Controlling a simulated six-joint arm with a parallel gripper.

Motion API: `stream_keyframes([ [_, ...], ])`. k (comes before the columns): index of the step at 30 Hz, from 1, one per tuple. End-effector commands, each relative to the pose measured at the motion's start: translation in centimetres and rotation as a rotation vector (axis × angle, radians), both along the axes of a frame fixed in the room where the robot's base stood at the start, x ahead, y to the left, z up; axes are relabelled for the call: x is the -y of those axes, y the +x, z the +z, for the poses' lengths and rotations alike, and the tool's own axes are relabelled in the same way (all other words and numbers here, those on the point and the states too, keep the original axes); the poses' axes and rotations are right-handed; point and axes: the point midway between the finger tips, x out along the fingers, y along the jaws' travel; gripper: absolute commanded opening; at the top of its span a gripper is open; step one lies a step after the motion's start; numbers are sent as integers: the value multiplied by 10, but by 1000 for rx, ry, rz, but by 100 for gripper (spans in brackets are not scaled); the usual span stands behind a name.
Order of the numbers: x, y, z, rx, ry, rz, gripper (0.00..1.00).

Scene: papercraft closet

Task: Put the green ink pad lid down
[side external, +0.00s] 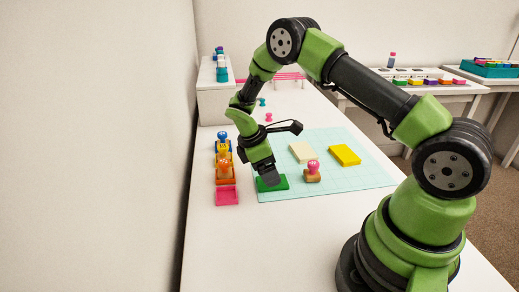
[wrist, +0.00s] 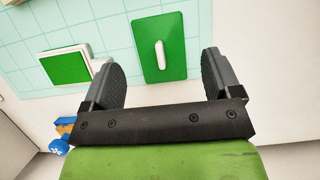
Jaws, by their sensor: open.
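The green ink pad lid (wrist: 158,47) is a green rectangle with a white bar handle on top. It appears to lie flat on the light teal mat, near the mat's edge. In the side view a green flat piece (side external: 276,185), which looks like the lid, shows under my gripper (side external: 270,177). In the wrist view my gripper (wrist: 160,65) is open, with one finger on each side of the lid and visible gaps to the handle. A green ink pad (wrist: 65,67) with a white rim sits to the lid's left; in the side view my gripper seems to hide it.
A pink-handled stamp (side external: 313,171), a yellow block (side external: 344,155) and a cream block (side external: 302,152) are on the mat (side external: 345,188). Blue and orange stamps (side external: 223,165) and a pink tray (side external: 227,196) line the left. The front of the table is clear.

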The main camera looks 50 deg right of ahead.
Motion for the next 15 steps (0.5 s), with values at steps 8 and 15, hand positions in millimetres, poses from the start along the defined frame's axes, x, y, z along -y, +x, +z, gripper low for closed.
stream_keyframes([
  [8, -17, 18, 58, 6, -1, 1, 84],
  [15, -26, 25, 86, 3, 0, 0, 84],
])
